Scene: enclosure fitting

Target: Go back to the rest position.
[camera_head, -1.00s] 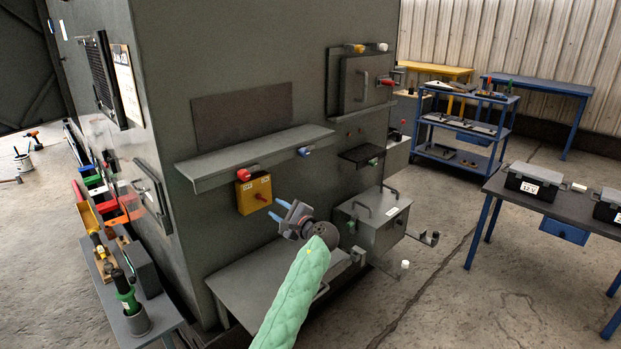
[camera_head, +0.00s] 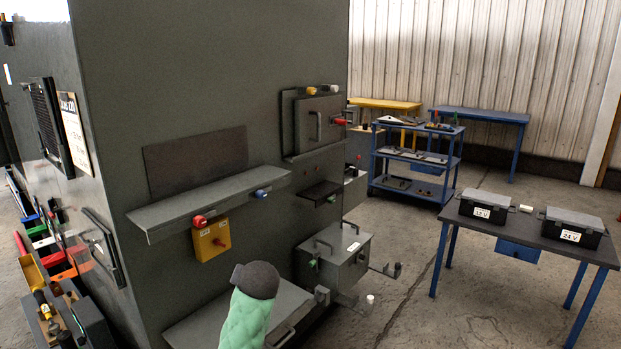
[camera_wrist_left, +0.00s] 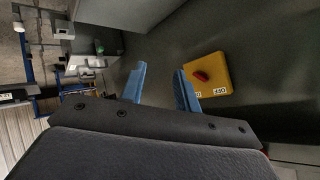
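My green-sleeved arm (camera_head: 246,322) rises from the bottom of the head view and ends in a dark wrist part, with its gripper hidden from sight there. The left wrist view shows the two blue fingers of my left gripper (camera_wrist_left: 160,85) apart, with nothing between them. Past the right finger in that view is a yellow switch box (camera_wrist_left: 210,75) with a red knob and an OFF label. The switch box (camera_head: 211,241) also shows in the head view, on the enclosure wall beneath a shelf, apart from my arm. My right gripper is not in view.
The grey enclosure (camera_head: 220,100) fills the left and middle, with a projecting shelf (camera_head: 215,203) and a lower box (camera_head: 335,262). A table (camera_head: 535,231) with two black cases stands right. A blue cart (camera_head: 415,157) stands behind. Floor between is open.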

